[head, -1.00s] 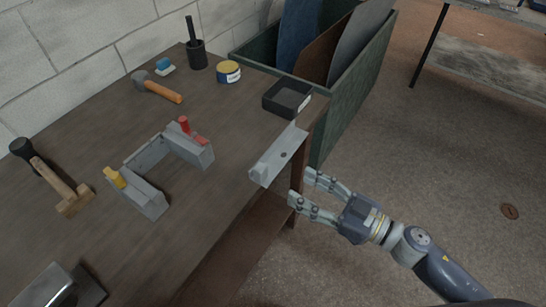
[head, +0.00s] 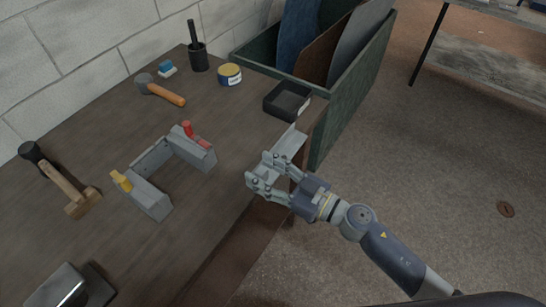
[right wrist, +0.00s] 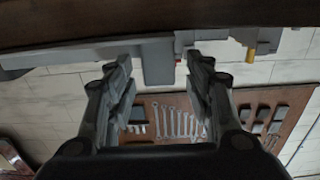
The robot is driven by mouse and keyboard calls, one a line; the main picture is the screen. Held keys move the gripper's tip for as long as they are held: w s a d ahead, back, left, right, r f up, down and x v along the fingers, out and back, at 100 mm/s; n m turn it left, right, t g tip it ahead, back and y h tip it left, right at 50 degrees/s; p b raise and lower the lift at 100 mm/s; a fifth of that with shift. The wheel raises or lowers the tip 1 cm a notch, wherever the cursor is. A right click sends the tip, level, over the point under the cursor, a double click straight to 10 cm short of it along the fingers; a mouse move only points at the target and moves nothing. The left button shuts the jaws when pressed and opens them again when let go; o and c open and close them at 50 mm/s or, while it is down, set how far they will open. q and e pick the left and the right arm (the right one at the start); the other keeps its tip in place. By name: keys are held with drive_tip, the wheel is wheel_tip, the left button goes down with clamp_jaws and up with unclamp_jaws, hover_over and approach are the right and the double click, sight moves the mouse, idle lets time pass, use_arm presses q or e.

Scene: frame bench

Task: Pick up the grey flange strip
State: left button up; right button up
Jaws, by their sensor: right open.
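The grey flange strip (head: 291,143) lies at the right edge of the bench, with its far end showing beyond my gripper and its near part mostly hidden behind the fingers. My right gripper (head: 260,170) is open at the strip's near part, its fingers reaching in from the right over the bench edge. I cannot tell whether they touch the strip. In the right wrist view, a grey upright piece (right wrist: 158,62), apparently part of the strip, shows between the open fingers. My left gripper is not in view.
A grey U-shaped frame (head: 150,196) with a red clamp (head: 190,131) and a yellow clamp (head: 121,181) stands mid-bench. A black tray (head: 287,101) sits beyond the strip. A green bin (head: 345,100) stands behind.

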clamp_jaws()
drive_tip(key=shift+r, duration=0.15)
